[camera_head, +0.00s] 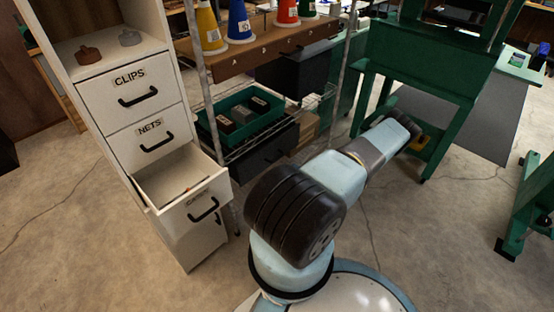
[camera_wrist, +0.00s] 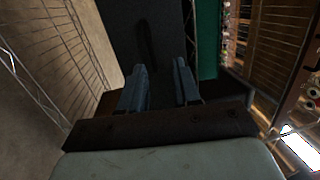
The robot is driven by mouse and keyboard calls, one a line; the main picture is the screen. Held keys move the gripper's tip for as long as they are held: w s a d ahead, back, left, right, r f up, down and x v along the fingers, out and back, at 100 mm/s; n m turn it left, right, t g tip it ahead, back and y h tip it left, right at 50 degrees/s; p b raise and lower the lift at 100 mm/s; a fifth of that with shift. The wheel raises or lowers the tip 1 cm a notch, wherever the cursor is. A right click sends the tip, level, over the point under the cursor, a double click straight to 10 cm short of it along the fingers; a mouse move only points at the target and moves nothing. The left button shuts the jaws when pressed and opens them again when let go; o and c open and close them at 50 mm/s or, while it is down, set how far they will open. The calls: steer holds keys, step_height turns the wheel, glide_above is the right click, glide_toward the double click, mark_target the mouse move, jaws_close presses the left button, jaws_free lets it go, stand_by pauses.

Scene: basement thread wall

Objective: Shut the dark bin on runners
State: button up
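A dark bin (camera_head: 292,74) sits directly under the brown board of the wire rack in the head view; its runners are not clear, nor is how far it stands out. In the wrist view a dark panel (camera_wrist: 118,22) with a dark, bar-like handle fills the upper middle, beyond my gripper (camera_wrist: 160,70). I cannot tell for sure that it is the same bin. My gripper's two fingers are apart with nothing seen between them. They point at the panel; contact cannot be told. In the head view my arm reaches up and right, and its fingertips are not visible.
Coloured cones stand on the brown board (camera_head: 262,52). Below are a green tray (camera_head: 215,133) and another dark box with a handle (camera_head: 262,156). A white cabinet (camera_head: 125,118) at left has its third drawer (camera_head: 185,190) open.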

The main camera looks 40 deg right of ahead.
mark_target(277, 157)
steer(key=w, duration=0.4)
steer(key=w+h, duration=0.1)
steer(key=w, duration=0.3)
steer(key=w+a+m+h, duration=0.1)
steer(key=w, duration=0.3)
steer(key=shift+w+t, duration=0.1)
steer(key=shift+t, duration=0.2)
jaws_close()
stand_by(0.4)
